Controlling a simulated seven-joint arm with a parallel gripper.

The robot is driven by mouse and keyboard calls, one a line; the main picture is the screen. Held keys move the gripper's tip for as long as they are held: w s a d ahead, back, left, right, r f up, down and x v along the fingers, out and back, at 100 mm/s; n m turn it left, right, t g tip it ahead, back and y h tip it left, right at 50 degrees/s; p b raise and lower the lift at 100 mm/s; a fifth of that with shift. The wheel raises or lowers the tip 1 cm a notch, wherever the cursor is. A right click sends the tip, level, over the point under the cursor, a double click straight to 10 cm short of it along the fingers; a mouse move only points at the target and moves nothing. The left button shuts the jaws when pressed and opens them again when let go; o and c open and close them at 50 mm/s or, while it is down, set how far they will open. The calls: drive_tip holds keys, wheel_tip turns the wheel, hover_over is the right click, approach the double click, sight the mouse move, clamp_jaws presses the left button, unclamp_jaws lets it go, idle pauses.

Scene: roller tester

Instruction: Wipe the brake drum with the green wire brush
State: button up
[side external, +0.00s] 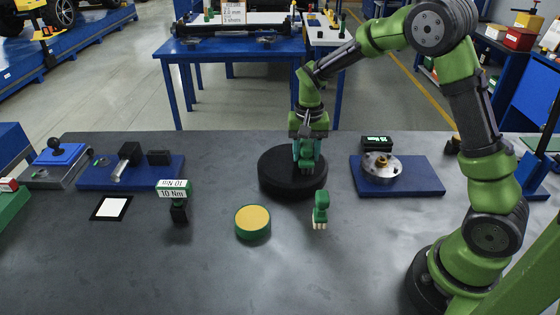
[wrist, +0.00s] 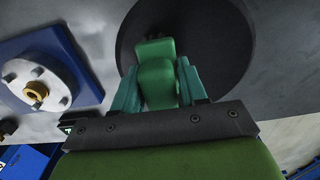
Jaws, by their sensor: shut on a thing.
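The brake drum (side external: 278,174) is a round black disc lying on the grey bench; it also shows in the wrist view (wrist: 215,35). My gripper (side external: 306,150) points down over the drum, its teal fingers shut on a green brush (wrist: 157,78). The brush's green body shows between the fingers in the wrist view. A second green-handled brush (side external: 320,207) with pale bristles stands on the bench in front of the drum.
A round green tin with a yellow top (side external: 253,220) stands front left of the drum. A 10 Nm display (side external: 174,191) is further left. A metal hub on a blue plate (side external: 420,176) is right. Blue fixtures (side external: 150,173) stand at left.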

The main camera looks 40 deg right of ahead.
drive_tip(key=shift+w+a+r, duration=0.1)
drive_tip(key=shift+w+a, duration=1.05)
drive_tip(key=shift+s+d, duration=0.6)
drive_tip(key=shift+s+d+f, duration=0.2)
drive_tip(key=shift+s+d, duration=0.35)
drive_tip(key=shift+w+a+r, duration=0.2)
drive_tip(key=shift+w+a, duration=0.9)
